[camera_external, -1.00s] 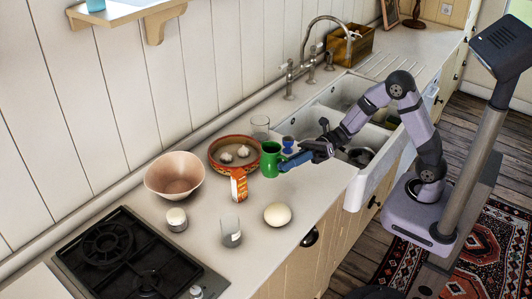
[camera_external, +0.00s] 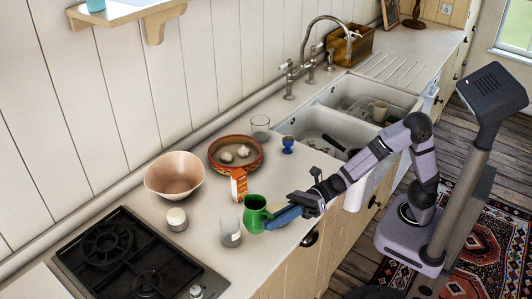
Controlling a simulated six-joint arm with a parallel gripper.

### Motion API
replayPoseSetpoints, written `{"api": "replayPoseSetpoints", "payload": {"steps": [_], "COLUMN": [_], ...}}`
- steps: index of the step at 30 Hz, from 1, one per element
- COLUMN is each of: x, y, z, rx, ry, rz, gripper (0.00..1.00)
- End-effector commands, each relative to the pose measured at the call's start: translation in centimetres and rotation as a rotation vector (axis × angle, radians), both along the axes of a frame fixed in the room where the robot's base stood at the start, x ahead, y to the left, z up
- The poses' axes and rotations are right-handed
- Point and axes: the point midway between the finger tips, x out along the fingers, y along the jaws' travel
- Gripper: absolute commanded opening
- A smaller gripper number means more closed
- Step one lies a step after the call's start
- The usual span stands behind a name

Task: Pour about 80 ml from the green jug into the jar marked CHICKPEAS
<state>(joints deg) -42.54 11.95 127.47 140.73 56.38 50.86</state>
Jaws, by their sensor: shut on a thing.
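My gripper (camera_external: 274,221) is shut on the green jug (camera_external: 255,211), with its blue fingers on the jug's right side. The jug looks about upright, with its open mouth showing. A clear glass jar (camera_external: 229,230) with a pale label stands just left of the jug, close to it. The label is too small to read, so I cannot confirm that it says CHICKPEAS. Whether the jug touches the jar or the counter is unclear. What is inside the jug is not visible.
An orange-and-white carton (camera_external: 239,186) stands behind the jug. A small lidded jar (camera_external: 176,219), a pink bowl (camera_external: 174,177), a terracotta dish (camera_external: 253,164), a blue cup (camera_external: 288,144) and a drinking glass (camera_external: 260,126) stand around. The hob (camera_external: 125,262) is at left, the sink (camera_external: 318,127) behind my arm.

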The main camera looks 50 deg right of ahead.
Motion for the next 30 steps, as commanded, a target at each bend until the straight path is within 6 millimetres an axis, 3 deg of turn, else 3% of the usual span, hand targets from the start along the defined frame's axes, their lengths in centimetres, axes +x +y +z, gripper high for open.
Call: {"api": "replayPoseSetpoints", "payload": {"steps": [9,18,30], "x": [-3.9,-7.0,-8.1], "y": [3.6,5.8,6.4], "z": [-1.8,-2.6,-2.6], "rx": [0.007,0.008,0.007], "ry": [-0.003,0.0,0.001], "rz": [0.022,0.041,0.046], "gripper": [0.0,0.0,0.0]}}
